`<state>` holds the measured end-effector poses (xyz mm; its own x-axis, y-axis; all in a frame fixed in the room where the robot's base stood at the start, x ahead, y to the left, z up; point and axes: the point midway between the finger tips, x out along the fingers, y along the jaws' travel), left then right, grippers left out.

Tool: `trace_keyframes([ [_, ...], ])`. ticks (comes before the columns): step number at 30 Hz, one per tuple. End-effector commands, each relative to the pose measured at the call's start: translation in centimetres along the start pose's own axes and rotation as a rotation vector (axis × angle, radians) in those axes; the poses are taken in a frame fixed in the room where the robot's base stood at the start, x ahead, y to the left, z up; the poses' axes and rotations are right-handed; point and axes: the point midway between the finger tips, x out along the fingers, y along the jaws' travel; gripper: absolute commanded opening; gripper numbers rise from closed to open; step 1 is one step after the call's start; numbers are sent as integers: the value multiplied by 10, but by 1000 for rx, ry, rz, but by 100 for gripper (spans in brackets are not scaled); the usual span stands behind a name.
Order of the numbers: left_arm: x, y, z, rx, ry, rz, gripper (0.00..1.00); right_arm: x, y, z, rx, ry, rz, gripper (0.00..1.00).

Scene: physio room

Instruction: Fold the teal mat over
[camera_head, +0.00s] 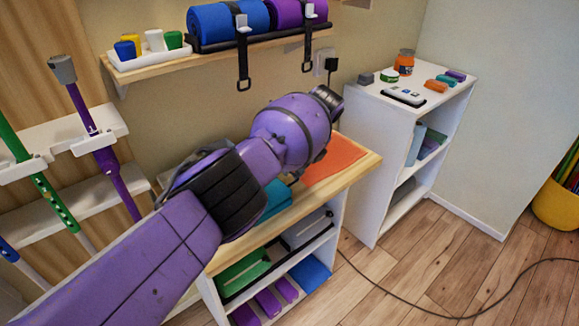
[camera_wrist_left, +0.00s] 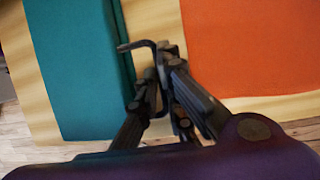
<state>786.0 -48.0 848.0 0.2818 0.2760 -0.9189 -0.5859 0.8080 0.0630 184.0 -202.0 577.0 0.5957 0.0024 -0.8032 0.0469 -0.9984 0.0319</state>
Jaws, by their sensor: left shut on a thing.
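The teal mat (camera_head: 276,200) lies on the wooden top of a low shelf unit, mostly hidden behind my left arm in the head view. In the left wrist view the teal mat (camera_wrist_left: 80,65) fills the left side, with a darker teal strip along its right edge. The exact grip is hard to make out. In the head view my arm hides most of the gripper. My right gripper is not in view.
An orange mat (camera_head: 335,160) lies beside the teal one on the wooden top (camera_head: 366,165). A wall shelf (camera_head: 225,52) with rolled mats and hanging straps is above. A white shelf unit (camera_head: 385,120) stands to the right, and a cable (camera_head: 440,314) crosses the floor.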

Motion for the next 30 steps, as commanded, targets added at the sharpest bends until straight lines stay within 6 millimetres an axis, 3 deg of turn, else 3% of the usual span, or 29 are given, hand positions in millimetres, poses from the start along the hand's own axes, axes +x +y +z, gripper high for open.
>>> trace_keyframes([
  [2,-10,-11,0,5,-10,-34,0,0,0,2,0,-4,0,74],
  [3,-10,-11,0,5,-10,-34,10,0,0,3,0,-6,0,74],
  [4,-10,-11,0,6,-10,-34,14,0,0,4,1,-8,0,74],
  [23,-9,-9,0,5,-7,-29,14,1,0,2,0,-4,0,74],
  [30,-37,-10,-1,6,-6,-34,14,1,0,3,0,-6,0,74],
])
